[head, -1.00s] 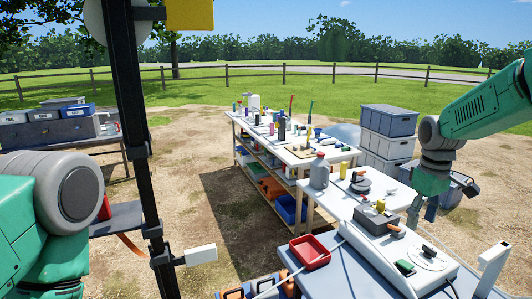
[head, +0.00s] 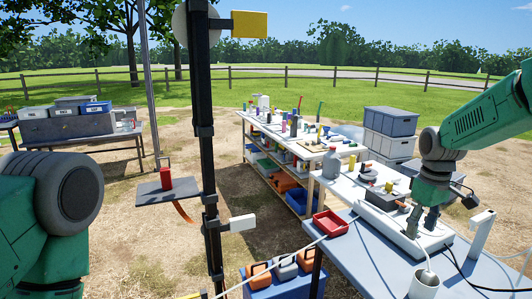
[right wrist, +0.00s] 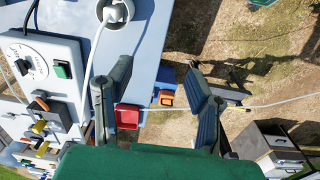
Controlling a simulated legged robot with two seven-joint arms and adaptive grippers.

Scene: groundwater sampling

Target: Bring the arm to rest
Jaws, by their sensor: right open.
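My right arm (head: 480,115) comes in from the right in the head view and bends down at the wrist. My right gripper (head: 422,225) points downward in front of the white control box (head: 388,222) on the near grey table; I cannot tell if it touches anything. In the right wrist view my right gripper (right wrist: 158,75) has its two fingers wide apart, with nothing held between them. My left arm (head: 50,215) shows at the left edge of the head view; its gripper is out of the picture.
The near grey table (head: 345,240) bears a red tray (head: 330,223) and a white cup (head: 424,284) with a hose or cable in it. A black pole (head: 208,150) stands left of centre. Grey crates (head: 390,122) are stacked behind. Bare ground lies left of the tables.

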